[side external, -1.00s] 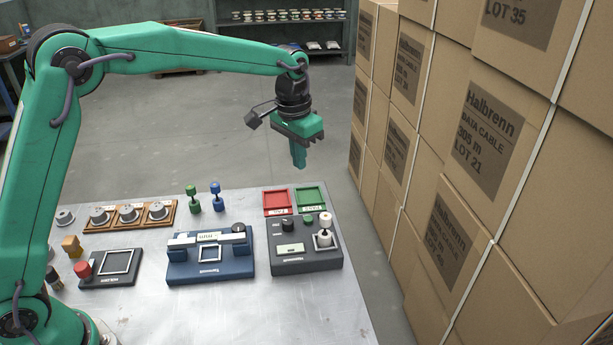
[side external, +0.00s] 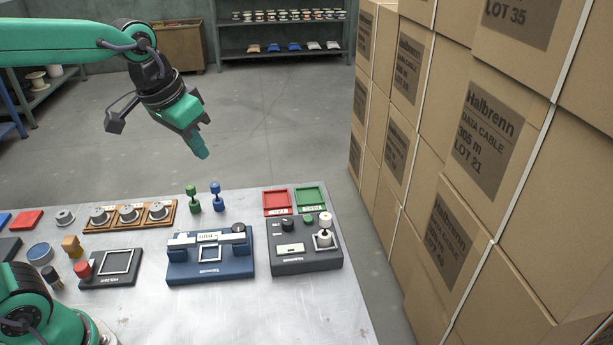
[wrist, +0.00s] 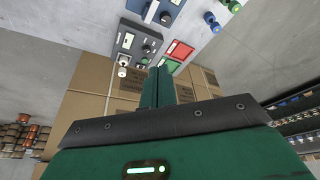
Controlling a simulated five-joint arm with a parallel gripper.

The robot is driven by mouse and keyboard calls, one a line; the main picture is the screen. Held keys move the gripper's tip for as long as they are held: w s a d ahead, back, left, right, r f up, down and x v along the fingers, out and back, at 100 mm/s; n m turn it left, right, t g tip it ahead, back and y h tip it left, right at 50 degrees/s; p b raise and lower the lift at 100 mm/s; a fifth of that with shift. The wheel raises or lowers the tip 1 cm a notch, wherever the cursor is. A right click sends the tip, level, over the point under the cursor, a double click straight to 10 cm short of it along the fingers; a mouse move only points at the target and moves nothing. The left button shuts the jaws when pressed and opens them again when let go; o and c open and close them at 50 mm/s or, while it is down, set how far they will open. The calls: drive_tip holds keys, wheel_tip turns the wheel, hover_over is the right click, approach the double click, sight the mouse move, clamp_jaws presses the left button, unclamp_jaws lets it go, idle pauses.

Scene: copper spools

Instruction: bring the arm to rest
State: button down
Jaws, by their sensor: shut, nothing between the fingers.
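My gripper (side external: 202,150) is in the air beyond the far edge of the metal table, tilted down and to the right in the side view. Its green fingers are shut together with nothing between them. In the wrist view the closed fingers (wrist: 157,88) point up the picture, toward the table devices. The gripper touches nothing.
The metal table (side external: 200,310) holds a dark tester (side external: 305,262), a blue device (side external: 210,272), red (side external: 277,202) and green (side external: 311,199) trays, a wooden rack (side external: 130,230) and small spools. Stacked cartons (side external: 480,150) wall the right side. Open floor (side external: 280,120) lies behind.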

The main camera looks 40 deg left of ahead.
drive_tip(key=s+a+f+n+t, duration=0.1)
drive_tip(key=s+a+f, duration=0.1)
drive_tip(key=s, duration=0.9)
drive_tip(key=shift+s+a+f+t, duration=0.3)
drive_tip(key=shift+s+f+t, duration=0.1)
drive_tip(key=shift+f, duration=0.4)
